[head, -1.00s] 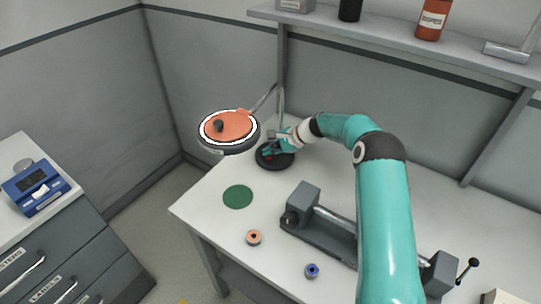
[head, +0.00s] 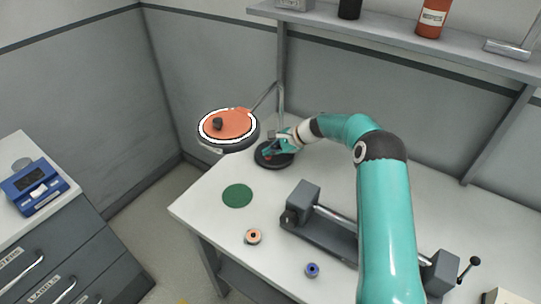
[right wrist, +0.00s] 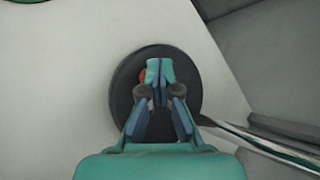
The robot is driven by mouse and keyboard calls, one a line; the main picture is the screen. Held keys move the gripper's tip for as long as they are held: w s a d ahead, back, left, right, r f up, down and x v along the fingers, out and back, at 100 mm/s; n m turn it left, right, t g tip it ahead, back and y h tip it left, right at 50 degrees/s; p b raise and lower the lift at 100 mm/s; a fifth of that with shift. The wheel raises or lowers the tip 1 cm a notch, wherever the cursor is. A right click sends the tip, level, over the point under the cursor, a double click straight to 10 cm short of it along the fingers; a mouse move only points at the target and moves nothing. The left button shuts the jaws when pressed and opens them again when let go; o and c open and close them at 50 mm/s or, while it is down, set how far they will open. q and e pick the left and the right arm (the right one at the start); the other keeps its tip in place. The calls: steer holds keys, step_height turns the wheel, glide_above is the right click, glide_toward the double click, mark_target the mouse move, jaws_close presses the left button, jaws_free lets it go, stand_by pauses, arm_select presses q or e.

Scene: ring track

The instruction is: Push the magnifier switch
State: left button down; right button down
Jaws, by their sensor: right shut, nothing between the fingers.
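The magnifier (head: 228,127) has an orange round head with a white lit-looking ring, held on a grey arm above the table's back left corner. Its round black base (head: 268,161) stands on the table below. A small red switch (head: 267,157) sits on the base; in the right wrist view the red switch (right wrist: 142,76) peeks out left of the fingertips, mostly covered. My right gripper (head: 272,150) is shut and empty, over the base. It also shows in the right wrist view (right wrist: 160,72). I cannot tell whether the fingertips touch the switch. My left gripper is out of view.
A grey clamp-like fixture with a rod (head: 320,222) lies across the table. A green disc (head: 237,196), an orange ring (head: 253,237) and a blue ring (head: 312,270) lie near the front. A shelf (head: 400,36) runs above the back. A blue device (head: 36,187) sits on the left cabinet.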

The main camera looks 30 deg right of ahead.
steer(key=shift+s+f, duration=0.1)
steer(key=shift+f, duration=0.05)
stand_by(0.5)
steer(key=shift+r+p, duration=0.3)
steer(key=shift+r, duration=0.25)
steer(key=shift+r+p, duration=2)
steer(key=shift+r, duration=0.95)
